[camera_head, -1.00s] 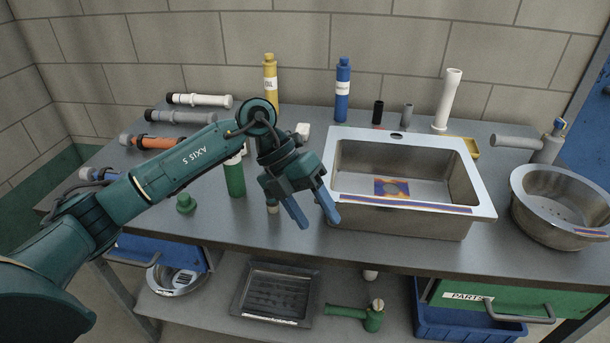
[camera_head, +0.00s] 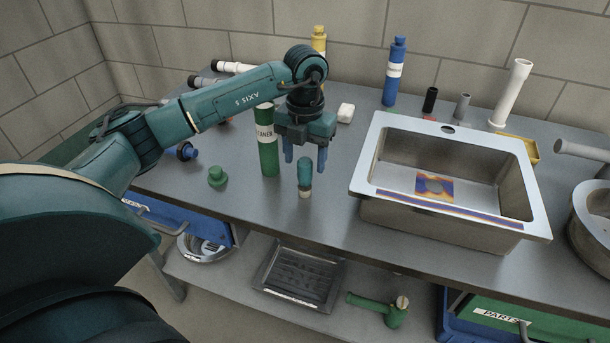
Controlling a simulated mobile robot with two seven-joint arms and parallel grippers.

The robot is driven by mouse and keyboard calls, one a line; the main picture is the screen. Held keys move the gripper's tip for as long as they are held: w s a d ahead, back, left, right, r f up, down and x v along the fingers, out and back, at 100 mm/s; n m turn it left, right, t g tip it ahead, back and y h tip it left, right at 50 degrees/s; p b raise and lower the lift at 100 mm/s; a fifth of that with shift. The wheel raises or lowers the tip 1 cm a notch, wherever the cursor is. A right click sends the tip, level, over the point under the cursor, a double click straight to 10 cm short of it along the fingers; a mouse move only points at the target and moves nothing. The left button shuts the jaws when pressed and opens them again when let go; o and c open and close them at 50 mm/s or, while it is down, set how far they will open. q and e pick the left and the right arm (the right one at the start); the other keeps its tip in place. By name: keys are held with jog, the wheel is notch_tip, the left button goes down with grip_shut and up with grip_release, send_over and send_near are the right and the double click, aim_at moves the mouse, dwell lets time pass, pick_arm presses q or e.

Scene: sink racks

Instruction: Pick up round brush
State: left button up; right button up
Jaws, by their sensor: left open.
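The round brush (camera_head: 304,180) stands upright on the grey table, left of the sink. It has a teal handle and a pale lower end. My left gripper (camera_head: 306,157) is open and points down, with its two blue fingers at either side of the brush's top in the picture. The gripper appears above or around the handle's upper end; I cannot tell whether the fingers reach past it. No contact is visible. My right gripper is not in view.
A green cleaner bottle (camera_head: 268,150) stands close at the left of the gripper. A green fitting (camera_head: 217,176) lies further left. The steel sink (camera_head: 365,165) is to the right. A white block (camera_head: 345,113) is behind.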

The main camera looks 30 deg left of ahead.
aim_at(305, 174)
pick_arm(q)
notch_tip(305, 174, down, 4)
jog(key=shift+s+d+p, duration=0.1)
jog(key=shift+s+p, duration=0.05)
jog(key=shift+p, duration=0.25)
jog(key=shift+f, duration=0.45)
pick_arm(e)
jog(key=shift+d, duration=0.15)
pick_arm(q)
jog(key=shift+c, duration=0.6)
jog(key=c, duration=1)
jog(key=shift+o, duration=0.2)
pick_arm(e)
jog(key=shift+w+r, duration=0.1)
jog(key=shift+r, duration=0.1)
